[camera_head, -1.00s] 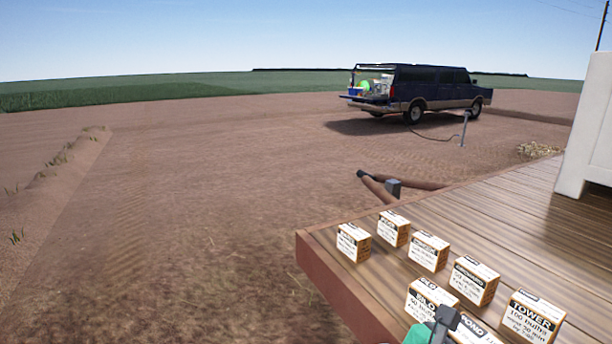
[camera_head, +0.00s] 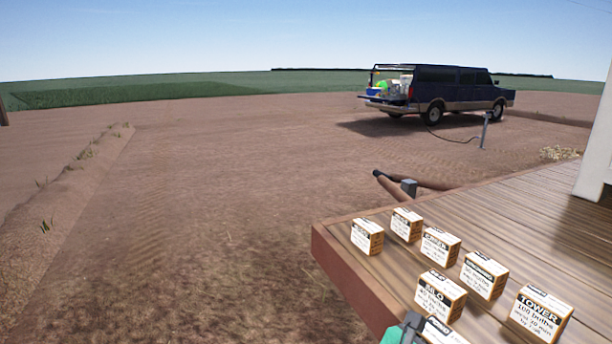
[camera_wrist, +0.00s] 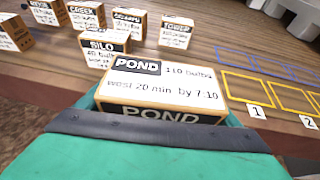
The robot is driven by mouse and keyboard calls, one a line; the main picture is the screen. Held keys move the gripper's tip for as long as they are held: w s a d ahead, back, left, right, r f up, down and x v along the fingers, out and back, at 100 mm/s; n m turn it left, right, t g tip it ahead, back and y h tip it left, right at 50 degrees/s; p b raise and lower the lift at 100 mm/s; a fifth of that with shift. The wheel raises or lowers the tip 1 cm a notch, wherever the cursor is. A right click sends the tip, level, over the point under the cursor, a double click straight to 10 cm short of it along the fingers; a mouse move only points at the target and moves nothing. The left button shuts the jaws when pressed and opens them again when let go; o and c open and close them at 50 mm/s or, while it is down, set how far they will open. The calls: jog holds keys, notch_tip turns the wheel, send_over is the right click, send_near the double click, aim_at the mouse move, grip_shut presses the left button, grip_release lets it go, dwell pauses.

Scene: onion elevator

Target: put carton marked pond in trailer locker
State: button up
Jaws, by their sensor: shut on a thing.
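The carton marked POND (camera_wrist: 165,82) is a white and tan box held at my gripper (camera_wrist: 165,125) in the wrist view. Its label reads "110 bulbs, west 20 min by 7:10". The gripper is shut on it, and the green and dark grey jaw covers its near lower part. In the head view the carton (camera_head: 443,332) shows only partly at the bottom edge, beside my gripper (camera_head: 408,330). No trailer locker can be made out in these frames.
Several other cartons stand on the wooden deck (camera_head: 540,200), including SILO (camera_head: 440,297) and TOWER (camera_head: 540,313). Yellow and blue outlines with number tags (camera_wrist: 257,112) mark the deck. A dark blue vehicle (camera_head: 440,90) with an open, loaded back stands on open dirt.

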jog(key=w+a+f+n+t+y, duration=0.25)
jog(key=w+a+f, duration=0.25)
jog(key=a+f, duration=0.55)
jog(key=w+a+f+n+t+y, duration=0.25)
jog(key=w+a+f+n, duration=0.35)
jog(key=f, duration=0.7)
jog(key=s+a+f+n+t+y, duration=0.1)
jog(key=s+a+f, duration=0.4)
jog(key=f, duration=0.6)
jog(key=s+a+f+n+t+y, duration=0.1)
jog(key=s+a+f+n+y, duration=0.2)
jog(key=s+a+f+y, duration=0.2)
jog(key=a+f, duration=0.3)
jog(key=f, duration=0.4)
jog(key=shift+f+y, duration=0.3)
jog(key=shift+y, duration=0.1)
jog(key=shift+s+a, duration=0.15)
